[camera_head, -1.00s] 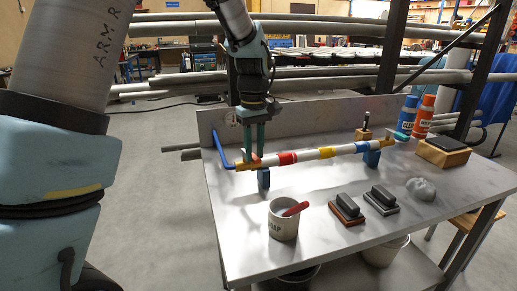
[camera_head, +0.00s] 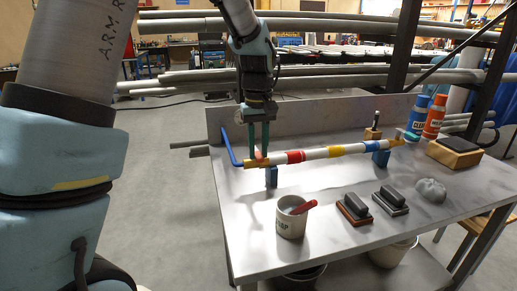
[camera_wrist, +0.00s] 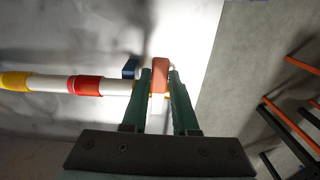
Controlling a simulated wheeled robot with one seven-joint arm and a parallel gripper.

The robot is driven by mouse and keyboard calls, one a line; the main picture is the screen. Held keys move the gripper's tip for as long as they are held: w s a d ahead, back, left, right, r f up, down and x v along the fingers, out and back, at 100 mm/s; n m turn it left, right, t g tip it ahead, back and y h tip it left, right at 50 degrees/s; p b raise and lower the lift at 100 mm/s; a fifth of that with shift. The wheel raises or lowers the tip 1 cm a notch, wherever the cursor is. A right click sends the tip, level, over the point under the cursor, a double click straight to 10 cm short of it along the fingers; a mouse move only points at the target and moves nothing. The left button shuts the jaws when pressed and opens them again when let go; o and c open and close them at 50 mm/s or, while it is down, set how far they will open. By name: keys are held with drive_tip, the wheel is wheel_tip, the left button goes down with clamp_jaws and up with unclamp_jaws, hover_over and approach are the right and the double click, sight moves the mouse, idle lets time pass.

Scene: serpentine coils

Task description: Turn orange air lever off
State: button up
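The orange lever (camera_wrist: 160,75) stands at the left end of the striped pipe (camera_head: 325,153). It also shows small in the head view (camera_head: 260,157), partly hidden by my fingers. My gripper (camera_head: 259,149) points down over this end of the pipe. Its two green fingers (camera_wrist: 161,82) have the lever between them, one on each side, with little or no gap. I cannot tell whether they press on it. The pipe is white with red, yellow and blue bands and rests on blue supports (camera_head: 381,158).
A blue bent pipe (camera_head: 231,148) rises just left of the lever. A grey cup (camera_head: 290,222) with a red item, two dark blocks (camera_head: 354,209) and a grey lump (camera_head: 430,190) lie in front. Blue and orange bottles (camera_head: 434,117) stand at the back right.

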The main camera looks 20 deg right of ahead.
sight(258, 155)
drive_tip(key=o, duration=0.5)
wheel_tip(258, 155, up, 11)
drive_tip(key=shift+f+b, duration=0.1)
drive_tip(key=shift+b, duration=0.9)
drive_tip(key=w+a+f, duration=0.1)
drive_tip(key=a+f, duration=0.3)
drive_tip(key=a, duration=0.4)
drive_tip(key=w+a+f, duration=0.1)
drive_tip(key=a+f, duration=0.3)
drive_tip(key=a, duration=0.5)
drive_tip(key=shift+t, duration=0.8)
drive_tip(key=s+a+f, duration=0.2)
drive_tip(key=a, duration=0.2)
drive_tip(key=s+a+f, duration=0.3)
drive_tip(key=a, duration=0.2)
drive_tip(key=s+a+f, duration=0.2)
drive_tip(key=a, duration=0.2)
drive_tip(key=shift+s+a+f, duration=0.25)
drive_tip(key=shift+a+f, duration=0.05)
drive_tip(key=shift+f, duration=0.05)
